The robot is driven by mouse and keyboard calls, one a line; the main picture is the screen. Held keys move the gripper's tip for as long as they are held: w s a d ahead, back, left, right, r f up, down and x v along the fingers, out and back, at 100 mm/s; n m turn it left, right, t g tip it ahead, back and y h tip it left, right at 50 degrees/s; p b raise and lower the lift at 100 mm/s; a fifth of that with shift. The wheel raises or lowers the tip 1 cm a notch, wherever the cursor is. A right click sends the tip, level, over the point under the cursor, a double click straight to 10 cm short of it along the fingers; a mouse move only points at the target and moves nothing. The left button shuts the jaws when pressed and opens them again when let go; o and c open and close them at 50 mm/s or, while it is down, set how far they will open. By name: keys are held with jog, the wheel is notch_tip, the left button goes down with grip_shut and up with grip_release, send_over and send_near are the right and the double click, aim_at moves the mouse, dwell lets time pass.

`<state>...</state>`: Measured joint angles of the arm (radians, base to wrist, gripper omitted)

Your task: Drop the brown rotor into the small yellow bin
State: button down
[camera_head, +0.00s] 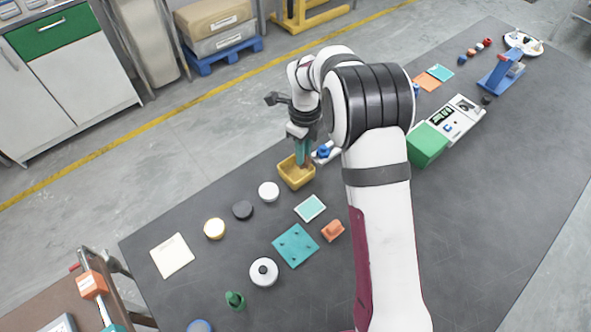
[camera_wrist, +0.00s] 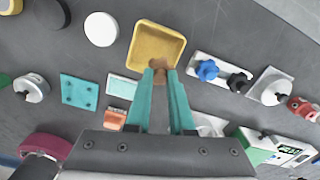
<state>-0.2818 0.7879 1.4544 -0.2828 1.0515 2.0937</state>
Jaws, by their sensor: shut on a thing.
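The small yellow bin (camera_head: 285,177) stands on the dark table near its back edge, just under my gripper (camera_head: 303,162). In the wrist view the bin (camera_wrist: 140,42) is just beyond the teal fingertips of my gripper (camera_wrist: 159,72). The fingers are shut on the brown rotor (camera_wrist: 158,64), which shows as a small brown piece between the tips. It overlaps the near side of the bin in this view. Most of the rotor is hidden by the fingers, and its exact height above the bin cannot be told.
A white disc (camera_head: 268,191) and a black disc (camera_head: 242,210) lie left of the bin. A white holder with a blue knob (camera_wrist: 207,70) is close on its right. A teal plate (camera_head: 295,245) and an orange block (camera_head: 332,230) lie nearer. The table's back edge is close behind the bin.

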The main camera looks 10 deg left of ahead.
jog(key=shift+f, duration=0.95)
jog(key=c, duration=0.7)
grip_release()
jog(key=shift+r, duration=0.1)
notch_tip(320, 180, up, 16)
